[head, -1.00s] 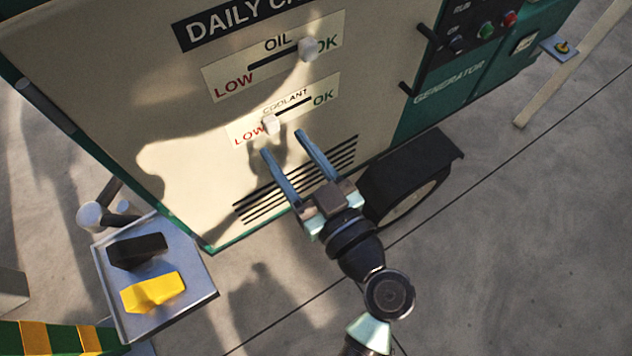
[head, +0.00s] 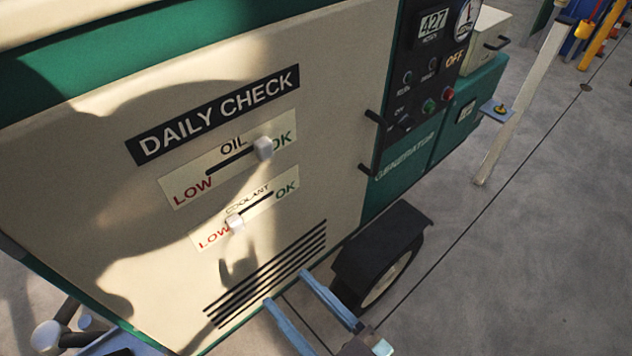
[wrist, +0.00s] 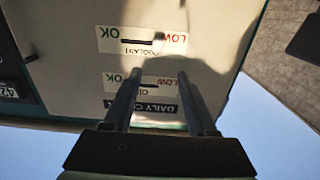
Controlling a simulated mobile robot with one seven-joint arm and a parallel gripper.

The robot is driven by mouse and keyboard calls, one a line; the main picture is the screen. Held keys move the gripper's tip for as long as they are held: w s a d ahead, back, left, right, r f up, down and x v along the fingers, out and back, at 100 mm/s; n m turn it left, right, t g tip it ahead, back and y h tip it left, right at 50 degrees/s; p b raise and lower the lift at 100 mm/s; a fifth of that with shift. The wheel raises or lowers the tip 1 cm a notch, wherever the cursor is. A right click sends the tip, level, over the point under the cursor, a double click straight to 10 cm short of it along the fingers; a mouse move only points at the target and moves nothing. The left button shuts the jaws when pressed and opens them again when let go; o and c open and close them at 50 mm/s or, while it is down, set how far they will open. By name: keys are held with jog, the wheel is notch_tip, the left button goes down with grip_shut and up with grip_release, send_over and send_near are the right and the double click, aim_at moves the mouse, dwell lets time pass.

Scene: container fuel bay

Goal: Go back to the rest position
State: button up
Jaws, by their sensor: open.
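My gripper (head: 289,288) is low in the head view, in front of the vent slots of the generator's cream panel (head: 90,200). Its two blue fingers are apart with nothing between them. In the wrist view the gripper (wrist: 156,75) is also open, with the panel upside down beyond it. The coolant slider knob (head: 236,222) stands at the LOW end of its slot. The oil slider knob (head: 263,149) stands towards the OK end. The fingers are apart from both knobs in the head view.
The generator's black wheel guard (head: 382,250) juts out right of my gripper. A control panel (head: 425,75) with buttons and an OFF sign is at the upper right. A pale post (head: 522,100) stands farther right. The concrete floor (head: 520,270) at the right is clear.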

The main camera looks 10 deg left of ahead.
jog(key=shift+w, duration=0.1)
jog(key=w+d+r+m+t+h, duration=0.2)
jog(key=w+r+t+h, duration=0.1)
jog(key=w+r, duration=0.55)
jog(key=w+d+r+m+t+h, duration=0.15)
jog(key=w+r+t+h, duration=0.35)
jog(key=r, duration=0.6)
jog(key=s+d+r+m+t+h+p, duration=0.1)
jog(key=r+p, duration=0.5)
jog(key=r, duration=0.8)
jog(key=s+r+m+t+h+p, duration=0.3)
jog(key=s+r+t+p, duration=0.1)
jog(key=r, duration=1.1)
jog(key=s+d+r+m+t+h+p, duration=0.1)
jog(key=r+p, duration=0.6)
jog(key=r, duration=0.8)
jog(key=shift+s+d+m+t+h+p, duration=0.35)
jog(key=shift+s+m+t+h, duration=0.25)
jog(key=shift+s+m+t, duration=0.45)
jog(key=shift+w, duration=0.25)
